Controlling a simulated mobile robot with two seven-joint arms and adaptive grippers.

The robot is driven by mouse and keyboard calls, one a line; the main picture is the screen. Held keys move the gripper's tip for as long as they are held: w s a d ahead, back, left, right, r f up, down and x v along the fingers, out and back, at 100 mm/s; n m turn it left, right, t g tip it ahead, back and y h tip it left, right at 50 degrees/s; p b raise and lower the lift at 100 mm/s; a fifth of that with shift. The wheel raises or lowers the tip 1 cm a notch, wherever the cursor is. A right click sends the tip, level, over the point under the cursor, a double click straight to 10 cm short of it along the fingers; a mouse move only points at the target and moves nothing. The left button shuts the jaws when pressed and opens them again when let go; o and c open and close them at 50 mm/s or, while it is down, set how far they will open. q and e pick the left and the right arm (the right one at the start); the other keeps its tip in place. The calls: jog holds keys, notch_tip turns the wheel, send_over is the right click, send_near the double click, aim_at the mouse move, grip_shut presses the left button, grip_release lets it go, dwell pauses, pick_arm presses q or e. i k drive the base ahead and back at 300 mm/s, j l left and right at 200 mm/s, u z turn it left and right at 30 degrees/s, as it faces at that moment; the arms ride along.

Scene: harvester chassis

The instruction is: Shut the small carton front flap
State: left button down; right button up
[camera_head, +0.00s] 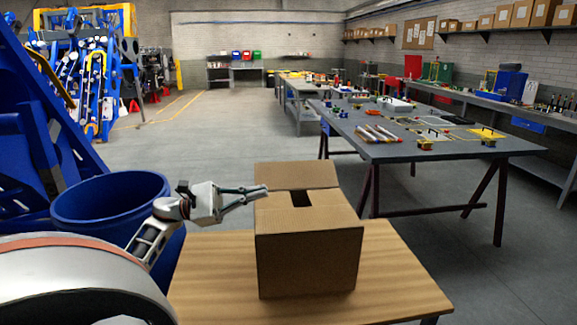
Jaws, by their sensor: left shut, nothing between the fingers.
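The small carton (307,262) stands upright on a wooden table in the lower middle. Its far flap (297,176) stands raised and tilted at the back. The front flap (305,221) looks folded down over the near part of the top. A dark gap (298,199) in the top shows between the flaps. My left gripper (264,191) comes in from the left, shut and empty. Its fingertips are at the carton's upper left edge, near the raised far flap; I cannot tell whether they touch it. My right gripper is not in view.
The wooden table (210,272) has bare room left and right of the carton. A blue bin (110,202) stands left of it. A grey workbench (400,152) with several parts is behind on the right. Open floor lies beyond.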

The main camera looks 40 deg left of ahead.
aim_at(311, 174)
jog(key=i+j, duration=0.3)
jog(key=j, duration=0.15)
jog(key=i+j, duration=0.25)
jog(key=j, duration=0.25)
jog(key=i+j, duration=0.3)
jog(key=j, duration=0.15)
